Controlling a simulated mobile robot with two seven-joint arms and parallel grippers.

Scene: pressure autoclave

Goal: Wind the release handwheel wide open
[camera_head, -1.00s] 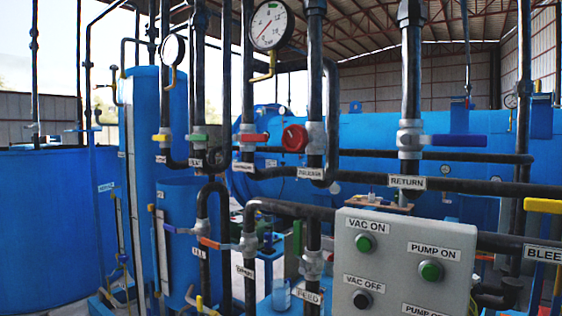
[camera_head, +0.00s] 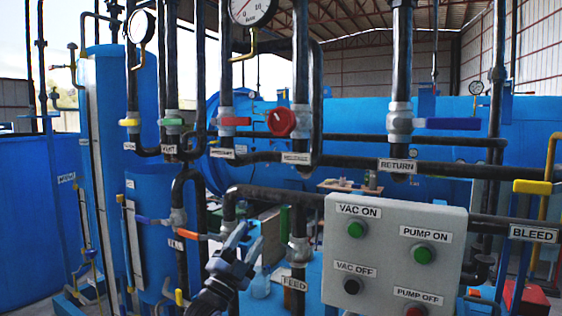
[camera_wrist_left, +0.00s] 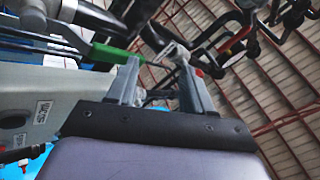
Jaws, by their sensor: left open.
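The red handwheel (camera_head: 281,122) sits on a vertical black pipe at upper middle in the head view, above a small white label too blurred to read surely. My left gripper (camera_head: 242,232) has come in from the bottom, pointing up, below and left of the handwheel and clear of it. In the left wrist view my left gripper (camera_wrist_left: 158,62) shows two fingers spread apart with nothing held between them. I cannot make out the handwheel in that view. My right gripper is not in view.
A grey control box (camera_head: 390,255) with green, black and red buttons stands to the right of my gripper. Black pipes and valve levers, including a red lever (camera_head: 234,121) and blue lever (camera_head: 447,124), crowd around the handwheel. A pressure gauge (camera_head: 252,8) is above.

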